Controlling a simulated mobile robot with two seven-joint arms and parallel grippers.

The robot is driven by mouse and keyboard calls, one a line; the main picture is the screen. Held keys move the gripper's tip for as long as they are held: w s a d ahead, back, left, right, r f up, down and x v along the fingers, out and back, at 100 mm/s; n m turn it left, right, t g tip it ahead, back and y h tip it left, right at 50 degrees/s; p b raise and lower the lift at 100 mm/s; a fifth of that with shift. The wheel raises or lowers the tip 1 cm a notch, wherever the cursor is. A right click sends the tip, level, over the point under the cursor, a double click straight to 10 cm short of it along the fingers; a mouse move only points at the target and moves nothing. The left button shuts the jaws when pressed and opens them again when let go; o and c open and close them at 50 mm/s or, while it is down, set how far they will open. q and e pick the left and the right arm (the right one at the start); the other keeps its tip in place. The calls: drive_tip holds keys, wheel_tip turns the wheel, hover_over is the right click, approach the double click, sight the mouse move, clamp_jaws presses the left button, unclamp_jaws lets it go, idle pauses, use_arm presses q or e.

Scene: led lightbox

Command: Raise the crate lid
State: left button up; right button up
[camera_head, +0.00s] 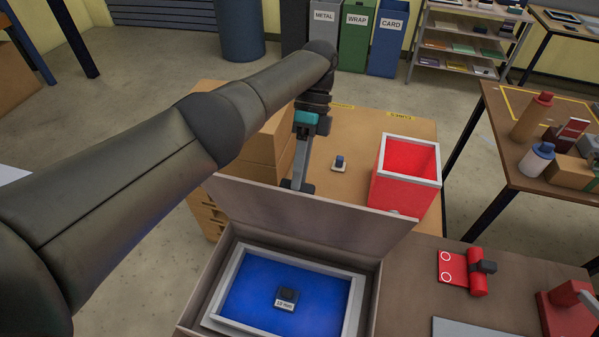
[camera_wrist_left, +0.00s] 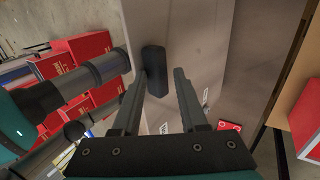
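The crate (camera_head: 372,305) is a grey-brown box at the bottom centre of the head view, and it is open. Its lid (camera_head: 320,215) stands steeply raised along the far edge. Inside, a pale-framed blue tray (camera_head: 245,290) holds a small dark block with a label. My left gripper (camera_head: 300,186) is behind the raised lid, its fingertips partly hidden by it. In the left wrist view my left gripper (camera_wrist_left: 160,72) has its fingers apart, close to the lid's face (camera_wrist_left: 205,45). A dark knob-like part (camera_wrist_left: 153,70) shows between the fingertips; contact is unclear. My right gripper is not in view.
Behind the lid, a table carries a red box with a white rim (camera_head: 410,170), cardboard boxes (camera_head: 262,150) and a small blue-topped item (camera_head: 339,163). Red tools (camera_head: 468,272) lie right of the crate. Another table (camera_head: 500,120) with bottles stands at right.

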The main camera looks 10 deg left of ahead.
use_arm(q)
wheel_tip(320, 180, down, 2)
drive_tip(key=shift+w+a+f, duration=0.1)
drive_tip(key=shift+w+f, duration=0.05)
drive_tip(key=shift+o, duration=0.8)
drive_tip(key=shift+w, duration=0.2)
drive_tip(key=shift+s, duration=0.2)
drive_tip(key=shift+c, duration=0.7)
drive_tip(key=shift+w, duration=0.1)
drive_tip(key=shift+r+p, duration=4.55)
drive_tip(key=shift+r, duration=6.05)
